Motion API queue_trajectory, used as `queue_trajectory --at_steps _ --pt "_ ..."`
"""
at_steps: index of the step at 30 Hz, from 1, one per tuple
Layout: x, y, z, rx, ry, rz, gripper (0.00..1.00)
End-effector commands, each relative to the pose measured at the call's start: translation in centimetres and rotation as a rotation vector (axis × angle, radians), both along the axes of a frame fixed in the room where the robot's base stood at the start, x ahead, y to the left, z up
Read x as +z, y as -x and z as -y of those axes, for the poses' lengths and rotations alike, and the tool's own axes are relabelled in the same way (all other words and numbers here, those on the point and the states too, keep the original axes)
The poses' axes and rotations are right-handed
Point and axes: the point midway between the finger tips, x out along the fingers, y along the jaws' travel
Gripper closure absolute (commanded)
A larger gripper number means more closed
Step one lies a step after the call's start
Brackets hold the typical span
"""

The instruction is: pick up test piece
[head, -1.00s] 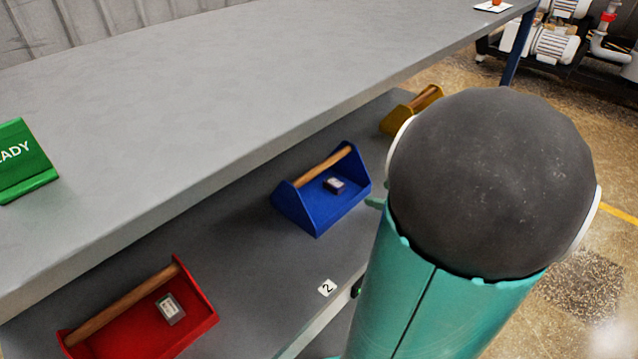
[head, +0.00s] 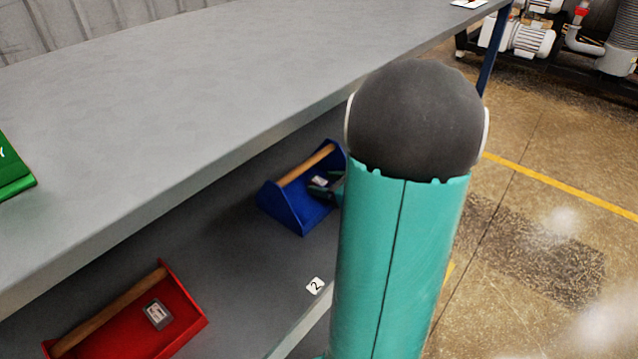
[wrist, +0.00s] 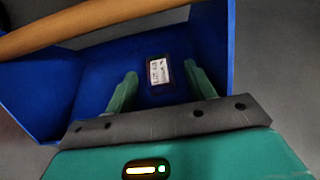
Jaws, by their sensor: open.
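A small dark test piece with a white printed label (wrist: 159,71) lies in the blue tote (wrist: 48,91), which has a wooden bar handle. It also shows in the head view (head: 319,181) inside the blue tote (head: 283,207) on the lower shelf. My gripper (wrist: 160,80) is open, its two green fingers reaching into the tote on either side of the piece's near end. In the head view my gripper (head: 327,187) is partly hidden by my arm. Another similar labelled piece (head: 158,314) lies in a red tote (head: 190,333).
The grey upper bench top (head: 200,100) overhangs the lower shelf (head: 235,265) behind the totes. The wooden handle (wrist: 90,22) crosses the tote beyond the piece. A "2" label (head: 315,286) sits at the shelf edge.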

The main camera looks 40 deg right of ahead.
Motion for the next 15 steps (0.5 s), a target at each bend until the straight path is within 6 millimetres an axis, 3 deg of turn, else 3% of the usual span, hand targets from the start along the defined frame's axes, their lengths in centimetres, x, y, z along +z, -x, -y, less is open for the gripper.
queue_trajectory --at_steps 7,15 --pt "-0.06 -0.16 0.01 -0.001 0.0 0.0 0.47" --pt "-0.06 -0.14 0.01 0.0 0.0 0.0 1.0"
